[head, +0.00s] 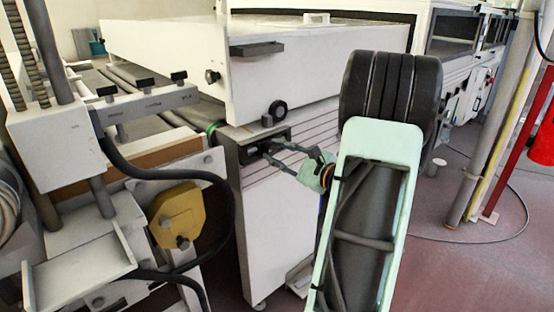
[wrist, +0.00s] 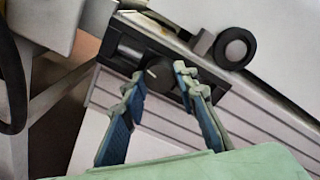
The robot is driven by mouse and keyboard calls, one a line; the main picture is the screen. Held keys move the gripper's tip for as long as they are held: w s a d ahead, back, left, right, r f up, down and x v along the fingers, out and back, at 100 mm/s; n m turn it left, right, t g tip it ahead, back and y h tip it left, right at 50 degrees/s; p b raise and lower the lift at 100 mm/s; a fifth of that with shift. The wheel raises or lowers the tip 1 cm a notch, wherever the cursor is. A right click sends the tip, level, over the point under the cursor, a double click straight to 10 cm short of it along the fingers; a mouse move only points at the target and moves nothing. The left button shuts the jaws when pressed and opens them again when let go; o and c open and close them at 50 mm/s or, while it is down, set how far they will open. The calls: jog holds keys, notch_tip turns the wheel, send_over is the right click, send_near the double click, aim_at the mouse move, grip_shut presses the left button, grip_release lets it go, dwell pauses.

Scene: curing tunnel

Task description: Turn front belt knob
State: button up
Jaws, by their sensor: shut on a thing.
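The front belt knob (wrist: 160,76) is a dark round knob with a short pale mark, on a dark control panel (wrist: 128,46) at the machine's front corner. In the head view the panel (head: 248,152) sits on the upper part of the ribbed white cabinet, and the knob is mostly hidden by the fingers. My gripper (wrist: 160,80) reaches in from below in the wrist view, its two blue-padded fingers on either side of the knob, shut on it. In the head view my gripper (head: 268,151) comes from the right.
A black ring-shaped wheel (head: 277,111) sits just above the panel; it also shows in the wrist view (wrist: 235,48). A white tunnel hood (head: 310,65) overhangs the cabinet. At left are a yellow block (head: 176,214) and a looping black hose (head: 233,210). Red floor (head: 450,280) is open at right.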

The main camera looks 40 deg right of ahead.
dwell(0.4)
jog(key=o, duration=1.2)
jog(key=shift+c, duration=0.2)
jog(key=s+d, duration=0.1)
jog(key=s, duration=1.1)
jog(key=shift+d+r, duration=0.2)
